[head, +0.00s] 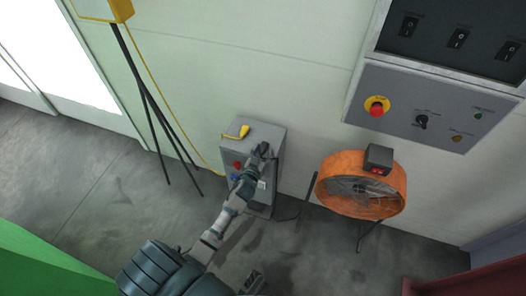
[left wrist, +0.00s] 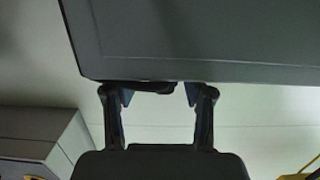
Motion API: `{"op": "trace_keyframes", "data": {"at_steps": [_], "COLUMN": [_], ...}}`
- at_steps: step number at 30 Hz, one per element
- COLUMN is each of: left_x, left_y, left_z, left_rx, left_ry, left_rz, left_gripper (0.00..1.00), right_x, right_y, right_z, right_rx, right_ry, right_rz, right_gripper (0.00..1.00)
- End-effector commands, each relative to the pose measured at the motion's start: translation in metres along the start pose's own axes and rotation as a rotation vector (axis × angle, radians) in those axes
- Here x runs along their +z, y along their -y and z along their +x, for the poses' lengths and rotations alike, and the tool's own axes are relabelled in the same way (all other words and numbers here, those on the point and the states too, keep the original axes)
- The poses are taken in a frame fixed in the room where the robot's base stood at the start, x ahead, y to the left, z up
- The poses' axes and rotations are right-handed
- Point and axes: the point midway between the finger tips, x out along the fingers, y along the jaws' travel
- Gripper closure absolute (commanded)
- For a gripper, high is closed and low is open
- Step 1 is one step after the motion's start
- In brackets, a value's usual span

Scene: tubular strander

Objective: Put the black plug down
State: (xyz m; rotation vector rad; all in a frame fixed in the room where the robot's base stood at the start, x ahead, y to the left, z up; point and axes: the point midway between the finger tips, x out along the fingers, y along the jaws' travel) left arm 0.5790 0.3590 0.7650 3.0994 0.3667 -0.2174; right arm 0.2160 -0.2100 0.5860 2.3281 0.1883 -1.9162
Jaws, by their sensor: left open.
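My left gripper (head: 262,150) is over the upper right part of a grey floor box (head: 262,130) in the head view. In the left wrist view its two fingers (left wrist: 158,97) stand apart, open. A small dark piece shows between and behind the fingertips, by the edge of a large grey surface (left wrist: 200,40); I cannot tell whether it is the black plug. I cannot make out the plug in the head view, where my arm covers part of the box. A small grey part at the bottom edge (head: 251,283) may be my right gripper; its jaws are unclear.
The box carries a yellow handle (head: 237,132), a red connector (head: 237,165) and a blue one. An orange fan (head: 338,163) stands to the right, a black tripod (head: 160,115) to the left. A control panel (head: 400,108) is on the wall. A dark cable lies beside the box.

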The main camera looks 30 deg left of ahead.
Motion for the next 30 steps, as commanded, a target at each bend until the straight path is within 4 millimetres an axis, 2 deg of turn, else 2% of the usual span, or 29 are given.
{"op": "trace_keyframes", "data": {"at_steps": [1, 2, 6, 15, 19, 24, 26, 29, 30], "left_x": [0.013, 0.011, -0.001, -0.004, -0.005, -0.003, 0.011, 0.065, 0.095], "left_y": [0.000, 0.000, 0.001, 0.001, 0.000, 0.000, -0.001, -0.009, -0.013], "left_z": [-0.003, -0.003, -0.006, -0.083, -0.105, -0.121, -0.126, -0.144, -0.157], "left_rx": [-0.004, -0.004, -0.004, -0.004, -0.003, -0.003, -0.006, -0.005, 0.003], "left_ry": [0.029, 0.029, 0.028, 0.019, 0.017, 0.023, 0.068, 0.248, 0.353], "left_rz": [-0.003, -0.003, -0.002, -0.004, -0.004, 0.000, 0.008, 0.043, 0.067], "left_gripper": [0.43, 0.43, 0.43, 0.43, 0.43, 0.43, 0.43, 0.43, 0.43], "right_x": [0.000, 0.000, 0.007, 0.014, 0.016, 0.018, 0.018, 0.018, 0.018], "right_y": [0.000, 0.000, 0.001, 0.002, 0.002, 0.003, 0.003, 0.003, 0.003], "right_z": [0.000, 0.000, 0.022, 0.046, 0.053, 0.057, 0.057, 0.058, 0.058], "right_rx": [0.000, 0.000, -0.001, -0.002, -0.003, -0.003, -0.003, -0.003, -0.003], "right_ry": [-0.001, -0.003, 0.012, 0.013, 0.015, 0.015, 0.014, 0.014, 0.014], "right_rz": [-0.001, -0.001, -0.008, -0.008, -0.008, -0.008, -0.008, -0.008, -0.008], "right_gripper": [0.60, 0.60, 0.60, 0.60, 0.60, 0.60, 0.60, 0.60, 0.60]}}
